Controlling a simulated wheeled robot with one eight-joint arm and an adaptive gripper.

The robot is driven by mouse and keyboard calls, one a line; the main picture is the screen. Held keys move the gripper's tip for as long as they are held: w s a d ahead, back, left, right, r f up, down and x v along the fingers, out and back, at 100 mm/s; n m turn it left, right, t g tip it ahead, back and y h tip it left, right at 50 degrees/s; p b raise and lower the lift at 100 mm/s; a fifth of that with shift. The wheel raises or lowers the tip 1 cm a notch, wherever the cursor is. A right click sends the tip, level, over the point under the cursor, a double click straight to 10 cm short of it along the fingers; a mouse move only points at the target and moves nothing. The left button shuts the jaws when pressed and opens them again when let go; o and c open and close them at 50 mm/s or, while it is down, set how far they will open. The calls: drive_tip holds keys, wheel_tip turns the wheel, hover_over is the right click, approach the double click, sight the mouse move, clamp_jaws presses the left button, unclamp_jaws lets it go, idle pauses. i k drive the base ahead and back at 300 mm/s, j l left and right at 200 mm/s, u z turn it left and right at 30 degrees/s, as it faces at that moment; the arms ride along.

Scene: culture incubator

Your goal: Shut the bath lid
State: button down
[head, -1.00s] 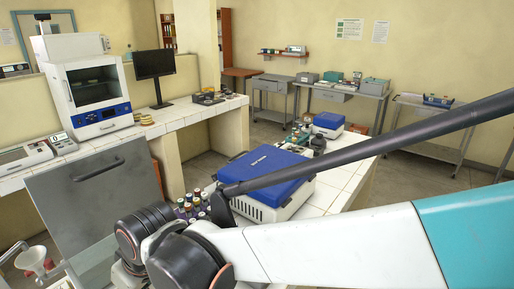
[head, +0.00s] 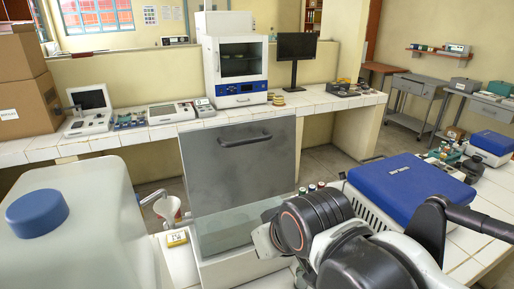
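The bath (head: 222,269) is a pale box with a clear basin, low in the middle of the head view. Its grey lid (head: 238,172) is open and stands upright at the back of the bath, with a dark bar handle (head: 245,140) near its top edge. Thick black and white links of my arm fill the lower right and cover the bath's right side. I cannot make out my gripper's fingers, and I see no contact with the lid.
A blue-lidded box (head: 398,185) stands right of the bath, behind my arm. A large jug with a blue cap (head: 37,213) fills the lower left. A small yellow device (head: 177,239) and a white funnel (head: 167,208) sit left of the bath. A white-tiled bench (head: 130,138) runs behind.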

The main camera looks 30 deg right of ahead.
sight(226, 166)
drive_tip(key=k+z, duration=0.1)
drive_tip(key=k, duration=0.85)
